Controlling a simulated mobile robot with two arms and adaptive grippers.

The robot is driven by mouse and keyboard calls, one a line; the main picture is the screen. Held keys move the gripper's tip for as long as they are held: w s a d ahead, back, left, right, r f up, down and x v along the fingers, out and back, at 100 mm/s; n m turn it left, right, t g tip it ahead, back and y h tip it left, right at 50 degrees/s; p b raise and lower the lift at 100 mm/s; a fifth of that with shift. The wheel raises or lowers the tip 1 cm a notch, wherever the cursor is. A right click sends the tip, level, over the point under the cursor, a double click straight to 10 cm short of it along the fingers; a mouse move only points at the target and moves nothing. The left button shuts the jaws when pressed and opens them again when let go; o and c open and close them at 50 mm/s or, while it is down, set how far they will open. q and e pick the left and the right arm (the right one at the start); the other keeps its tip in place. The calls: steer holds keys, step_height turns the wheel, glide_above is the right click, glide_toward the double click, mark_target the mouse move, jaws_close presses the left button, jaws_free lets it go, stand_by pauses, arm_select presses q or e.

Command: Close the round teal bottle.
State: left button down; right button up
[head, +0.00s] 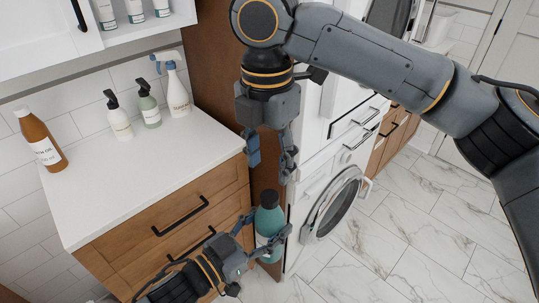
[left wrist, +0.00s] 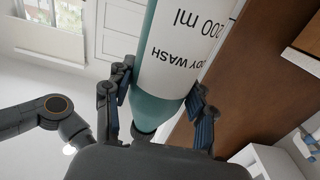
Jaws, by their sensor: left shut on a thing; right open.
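The round teal bottle (head: 270,217) stands roughly upright in my left gripper (head: 264,231), held in the air in front of the wooden cabinet's right side. In the left wrist view the bottle (left wrist: 160,106) lies between both fingers (left wrist: 160,105), and its white label reads upside down. Its top end looks dark in the head view. I cannot tell whether that is a cap or a bare neck. My right gripper (head: 270,166) hangs right above the bottle, pointing down, open and empty, with a small gap to the bottle's top. I see no loose cap.
The white counter (head: 150,165) holds an amber bottle (head: 41,143), a white pump bottle (head: 119,121), a green pump bottle (head: 149,108) and a spray bottle (head: 178,92). A front-loading washer (head: 335,205) stands to the right. The marble floor (head: 410,240) is clear.

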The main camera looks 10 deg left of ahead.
mark_target(270, 195)
steer(key=n, duration=0.7)
steer(key=shift+r+n, duration=0.25)
steer(key=shift+n, duration=0.15)
steer(key=shift+d+f, duration=0.1)
steer(key=shift+f, duration=3.9)
